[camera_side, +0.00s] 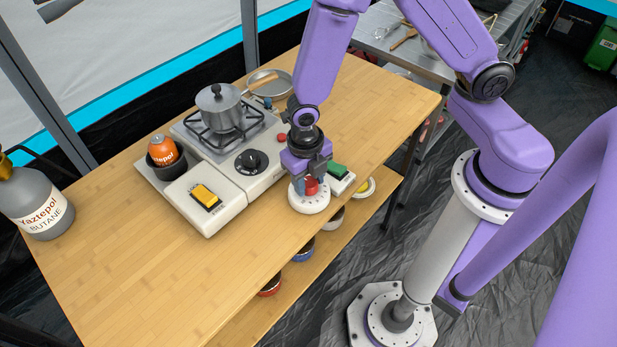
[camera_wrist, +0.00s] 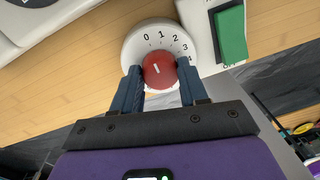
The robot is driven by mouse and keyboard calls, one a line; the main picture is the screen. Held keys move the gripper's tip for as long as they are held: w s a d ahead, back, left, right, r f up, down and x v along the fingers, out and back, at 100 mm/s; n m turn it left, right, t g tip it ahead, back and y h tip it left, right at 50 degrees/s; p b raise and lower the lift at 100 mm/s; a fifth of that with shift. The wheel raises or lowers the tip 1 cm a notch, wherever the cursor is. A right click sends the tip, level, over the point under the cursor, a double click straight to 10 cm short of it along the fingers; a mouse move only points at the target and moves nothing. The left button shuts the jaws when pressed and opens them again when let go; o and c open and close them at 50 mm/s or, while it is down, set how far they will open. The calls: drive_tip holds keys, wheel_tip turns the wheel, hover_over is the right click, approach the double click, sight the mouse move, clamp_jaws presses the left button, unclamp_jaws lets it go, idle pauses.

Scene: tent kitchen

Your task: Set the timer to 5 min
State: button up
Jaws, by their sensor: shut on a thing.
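The timer is a round white dial (camera_side: 309,203) with a red knob (camera_side: 311,187), at the front edge of the wooden table. In the wrist view the white dial (camera_wrist: 186,43) shows the numbers 0 to 3 and part of a 4 along its far right arc. The red knob (camera_wrist: 160,70) carries a short white mark that points up, roughly toward the 0 and 1; its exact reading is hard to tell. My gripper (camera_side: 313,181) points down over the timer. Its two blue fingers (camera_wrist: 161,80) are shut on the knob, one on each side. The dial's near part is hidden.
A box with a green switch (camera_side: 339,171) stands close right of the timer. A stove (camera_side: 218,150) with a pot (camera_side: 220,108) and black knob stands behind left. The table's front left is clear.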

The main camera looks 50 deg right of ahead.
drive_tip(key=m, duration=0.7)
drive_tip(key=shift+w+m, duration=0.1)
drive_tip(key=shift+m, duration=0.2)
drive_tip(key=m, duration=0.3)
drive_tip(key=shift+d+m, duration=0.1)
drive_tip(key=shift+m, duration=0.2)
drive_tip(key=m, duration=0.4)
drive_tip(key=shift+m+y, duration=0.3)
drive_tip(key=m, duration=0.4)
drive_tip(key=shift+d, duration=0.1)
drive_tip(key=m, duration=0.5)
